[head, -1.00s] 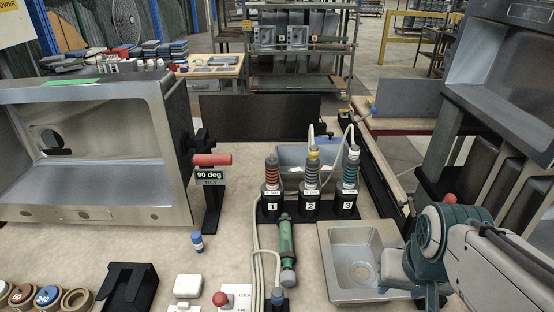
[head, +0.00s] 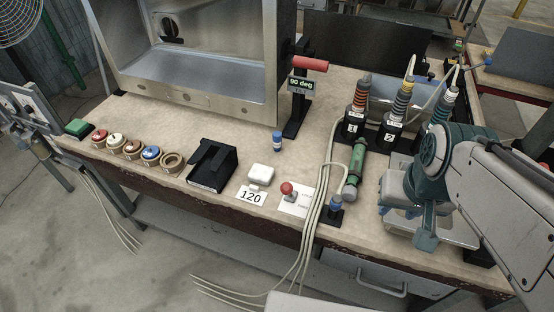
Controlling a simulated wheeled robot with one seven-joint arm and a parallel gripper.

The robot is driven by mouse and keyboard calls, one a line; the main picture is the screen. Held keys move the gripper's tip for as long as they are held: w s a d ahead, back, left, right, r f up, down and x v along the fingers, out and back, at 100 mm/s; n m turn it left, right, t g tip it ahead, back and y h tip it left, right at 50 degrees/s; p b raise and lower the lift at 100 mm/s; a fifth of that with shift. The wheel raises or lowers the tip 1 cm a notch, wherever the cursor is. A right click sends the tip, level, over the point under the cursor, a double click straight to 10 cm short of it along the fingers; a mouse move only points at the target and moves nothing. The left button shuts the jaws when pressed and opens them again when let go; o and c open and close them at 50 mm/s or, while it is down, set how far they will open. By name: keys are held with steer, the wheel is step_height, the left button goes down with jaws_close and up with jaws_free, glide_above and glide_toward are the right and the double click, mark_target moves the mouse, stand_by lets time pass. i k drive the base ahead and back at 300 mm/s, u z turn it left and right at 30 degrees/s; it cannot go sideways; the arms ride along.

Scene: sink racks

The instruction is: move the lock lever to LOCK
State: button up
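The lock lever (head: 287,189) is a short lever with a red ball knob. It stands on a small white plate (head: 294,206) near the front edge of the bench. The plate carries small lettering to the right of the lever, too small here to read surely, so I cannot tell which mark the lever points to.
A green cylinder (head: 354,168) and pale hoses (head: 317,215) lie right of the lever.

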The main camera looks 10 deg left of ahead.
mark_target(286, 188)
steer(key=k, duration=0.6)
steer(key=u, duration=0.05)
steer(key=i, duration=0.35)
steer(key=u, duration=0.85)
